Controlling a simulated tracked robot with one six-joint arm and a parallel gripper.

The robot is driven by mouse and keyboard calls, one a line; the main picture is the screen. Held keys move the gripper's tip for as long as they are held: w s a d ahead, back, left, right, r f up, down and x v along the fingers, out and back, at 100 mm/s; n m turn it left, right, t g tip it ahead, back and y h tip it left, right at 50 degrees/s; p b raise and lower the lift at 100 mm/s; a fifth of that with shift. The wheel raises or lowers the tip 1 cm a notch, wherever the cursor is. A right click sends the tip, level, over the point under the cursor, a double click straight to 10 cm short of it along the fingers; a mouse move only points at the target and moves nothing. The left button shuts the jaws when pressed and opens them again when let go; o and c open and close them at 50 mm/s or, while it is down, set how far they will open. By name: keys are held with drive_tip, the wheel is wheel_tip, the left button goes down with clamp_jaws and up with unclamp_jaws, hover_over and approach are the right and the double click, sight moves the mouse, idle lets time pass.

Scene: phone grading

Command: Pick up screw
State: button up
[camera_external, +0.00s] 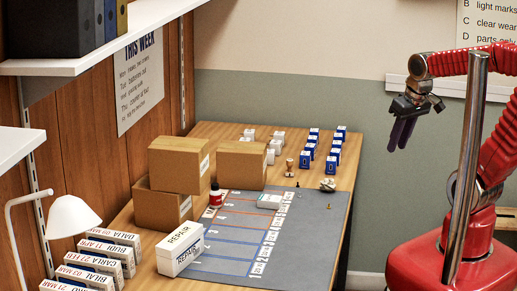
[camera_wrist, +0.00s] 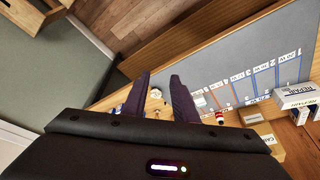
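A tiny brass-coloured upright piece (camera_external: 329,206) stands on the right part of the grey mat (camera_external: 312,240) in the external view; it may be the screw, but it is too small to be sure. A small dark piece (camera_external: 298,185) stands farther back on the mat. My gripper (camera_external: 399,148) hangs in the air right of the table, well above and apart from both pieces. In the wrist view its two dark fingers (camera_wrist: 161,75) are spread with nothing between them. I cannot pick out the screw in the wrist view.
A crumpled pale lump (camera_external: 328,184) and a wooden-handled stamp (camera_external: 290,165) are near the back. Cardboard boxes (camera_external: 180,165), a white repair box (camera_external: 180,249) and a red-and-white bottle (camera_external: 215,196) stand left. Blue-and-white boxes (camera_external: 305,160) line the back. The mat's right side is mostly clear.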

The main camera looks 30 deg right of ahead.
drive_tip(key=w+a+f+m+g, duration=0.2)
drive_tip(key=w+a+f+m, duration=0.1)
drive_tip(key=w, duration=0.7)
drive_tip(key=w+a+f+m+g+y, duration=0.1)
drive_tip(key=w+a+f+m+g, duration=0.1)
drive_tip(key=w+a+f+m, duration=0.2)
drive_tip(key=w+f+m, duration=0.2)
drive_tip(key=w+m, duration=0.2)
drive_tip(key=w, duration=0.2)
drive_tip(key=shift+a+f+m+g, duration=0.15)
drive_tip(key=shift+m+g, duration=0.15)
drive_tip(key=shift+f, duration=0.1)
hover_over(329, 206)
drive_tip(key=d, duration=0.1)
drive_tip(key=shift+w+f, duration=0.2)
drive_tip(key=shift+f, duration=1.9)
drive_tip(key=shift+w+f, duration=0.2)
drive_tip(key=shift+f, duration=1.9)
drive_tip(key=shift+s+a+f, duration=0.1)
drive_tip(key=shift+a+f, duration=0.05)
drive_tip(key=shift+f, duration=1.15)
drive_tip(key=shift+s+a+f, duration=0.1)
drive_tip(key=shift+f, duration=1.2)
